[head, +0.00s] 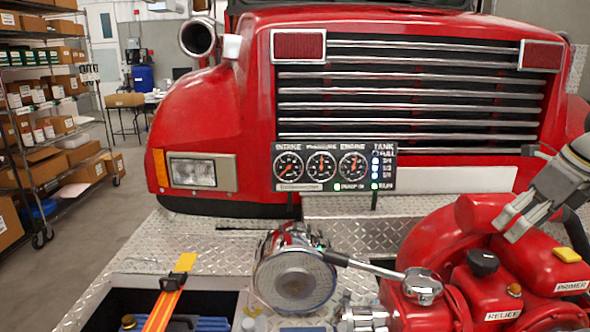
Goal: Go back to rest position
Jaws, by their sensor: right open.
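My right gripper (512,222) shows at the right edge of the head view, grey, reaching down from the upper right. It is open and sits over the red pump body (455,235). I see nothing held between its fingers, and I cannot tell if the fingertips touch the pump. My left gripper is not in view. The gauge panel (335,167) with intake, pressure and engine dials and tank lights stands in front of the red truck.
The pump has a black knob (483,262), a yellow primer switch (567,254) and a chrome ball-ended lever (421,286). A chrome intake cap (295,277) is beside it. An orange strap (167,296) crosses a recess in the diamond-plate bumper (185,243). Shelves (50,110) stand left; floor there is clear.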

